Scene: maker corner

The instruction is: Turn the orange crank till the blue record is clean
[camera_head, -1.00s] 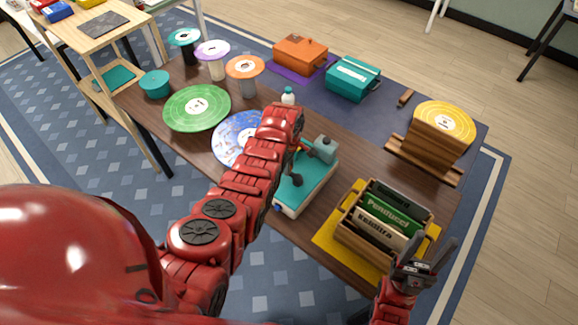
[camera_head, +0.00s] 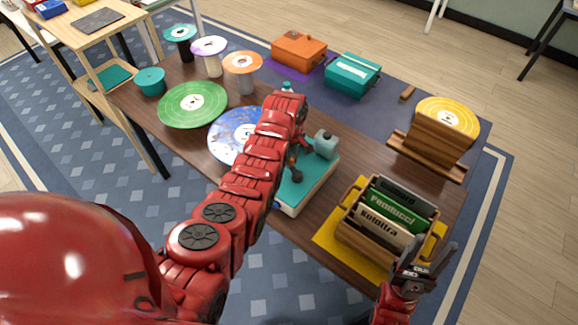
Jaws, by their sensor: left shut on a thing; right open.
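The blue record (camera_head: 229,133), with pale smudges and a white label, is left of the teal machine (camera_head: 297,194). My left arm covers its right part. The machine has a grey block (camera_head: 325,144) and a dark upright part on top. The orange crank is hidden by the arm. My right gripper (camera_head: 428,262) is open and empty, at the right of the record crate.
A wooden crate (camera_head: 377,239) of sleeves stands on a yellow mat at front right. A yellow record (camera_head: 447,117) on a wooden stand is behind it. A green record (camera_head: 192,105), several spindles, and orange (camera_head: 298,50) and teal (camera_head: 352,75) cases fill the back.

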